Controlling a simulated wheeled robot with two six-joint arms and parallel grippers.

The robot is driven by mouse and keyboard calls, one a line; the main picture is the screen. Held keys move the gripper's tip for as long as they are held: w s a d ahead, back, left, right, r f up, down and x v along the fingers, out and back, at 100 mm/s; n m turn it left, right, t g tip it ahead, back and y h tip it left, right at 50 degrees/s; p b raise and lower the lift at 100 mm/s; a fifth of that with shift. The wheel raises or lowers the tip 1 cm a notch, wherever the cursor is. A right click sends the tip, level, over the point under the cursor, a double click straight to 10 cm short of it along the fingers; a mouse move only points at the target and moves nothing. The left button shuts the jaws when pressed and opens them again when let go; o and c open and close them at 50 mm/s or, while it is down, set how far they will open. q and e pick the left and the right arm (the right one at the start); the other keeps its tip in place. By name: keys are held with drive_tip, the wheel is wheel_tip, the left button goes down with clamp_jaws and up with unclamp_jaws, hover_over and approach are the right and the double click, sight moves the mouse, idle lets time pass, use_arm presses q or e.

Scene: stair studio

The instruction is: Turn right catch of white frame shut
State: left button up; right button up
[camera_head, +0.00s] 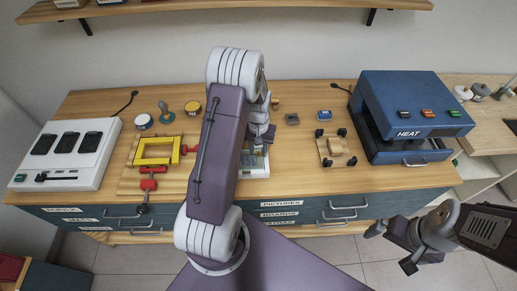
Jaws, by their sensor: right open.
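The white frame (256,169) lies on the wooden bench near the middle, with a greenish-yellow picture or panel in it. My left arm covers its left part, and its catches are hidden or too small to make out. My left gripper (262,138) points down at the frame's far side, close above it or touching it; I cannot tell which. Its fingers are too small and covered to tell open from shut. My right gripper (392,248) is open and empty, in front of the bench at the lower right, well away from the frame.
A yellow clamp frame (157,151) with red handles stands left of my arm, and a white switch panel (66,154) at far left. A wooden jig (337,148) and a blue heat press (412,118) stand to the right. Bench wood (295,170) right of the frame is clear.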

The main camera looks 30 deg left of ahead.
use_arm(q)
drive_tip(key=shift+d, duration=0.1)
clamp_jaws()
drive_tip(key=shift+w+a+m, duration=0.2)
drive_tip(key=shift+a+m, duration=0.05)
drive_tip(key=shift+m, duration=0.75)
unclamp_jaws()
wheel_tip(320, 180, up, 9)
